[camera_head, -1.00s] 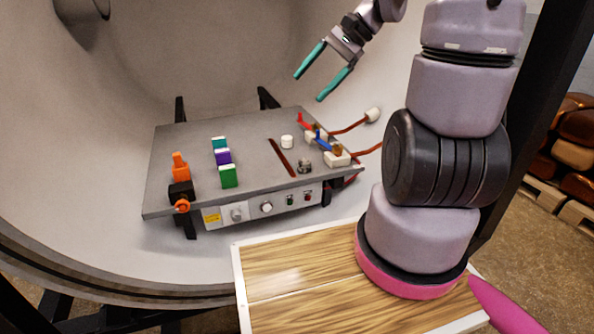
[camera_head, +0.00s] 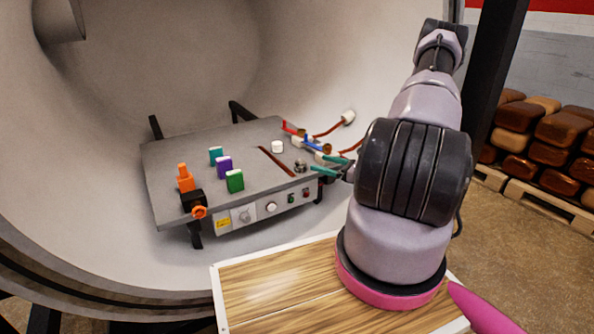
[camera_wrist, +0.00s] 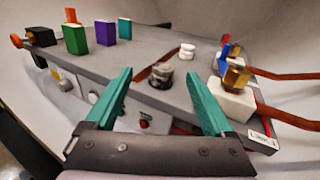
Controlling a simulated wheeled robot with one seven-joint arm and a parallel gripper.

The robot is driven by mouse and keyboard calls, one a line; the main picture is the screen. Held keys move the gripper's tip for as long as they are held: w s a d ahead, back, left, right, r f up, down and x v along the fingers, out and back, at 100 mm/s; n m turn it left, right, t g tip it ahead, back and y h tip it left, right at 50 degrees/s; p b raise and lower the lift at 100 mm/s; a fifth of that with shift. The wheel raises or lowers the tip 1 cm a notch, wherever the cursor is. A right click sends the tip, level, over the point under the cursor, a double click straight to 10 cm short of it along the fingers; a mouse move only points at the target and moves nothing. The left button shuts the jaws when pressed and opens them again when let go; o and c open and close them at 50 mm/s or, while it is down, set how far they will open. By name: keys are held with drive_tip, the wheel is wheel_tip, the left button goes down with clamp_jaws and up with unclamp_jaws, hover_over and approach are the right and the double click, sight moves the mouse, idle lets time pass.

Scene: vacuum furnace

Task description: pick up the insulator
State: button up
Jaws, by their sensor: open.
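A small white ribbed piece, which looks like the insulator (camera_head: 277,147), stands upright on the grey table (camera_head: 165,165), right of its middle. In the wrist view the insulator (camera_wrist: 187,50) is ahead of and beyond my fingertips, right of centre. My gripper (camera_head: 325,165) is at the table's right front edge, its teal fingers pointing left. In the wrist view my gripper (camera_wrist: 160,78) is open with nothing held. A grey-silver cylindrical piece (camera_wrist: 161,75) shows between the fingertips, nearer than the insulator. No contact with the insulator is visible.
Terminals with red and blue levers (camera_head: 290,129) and cables sit at the table's right edge. A dark red slot (camera_head: 277,162) runs beside the insulator. Teal, purple and green blocks (camera_head: 235,181) and an orange-black device (camera_head: 192,200) stand left. The curved chamber wall surrounds the table.

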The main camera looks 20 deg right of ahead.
sight(305, 164)
drive_tip(key=shift+m+t+h, duration=0.3)
drive_tip(key=shift+m+h, duration=0.1)
drive_tip(key=shift+m, duration=0.1)
drive_tip(key=x, duration=0.3)
drive_tip(key=f+x, duration=0.1)
drive_tip(key=x, duration=0.2)
drive_tip(key=f+x, duration=0.1)
drive_tip(key=x, duration=0.3)
drive_tip(key=shift+w+f, duration=0.1)
drive_tip(key=shift+f, duration=0.05)
drive_tip(key=shift+c, duration=0.4)
clamp_jaws()
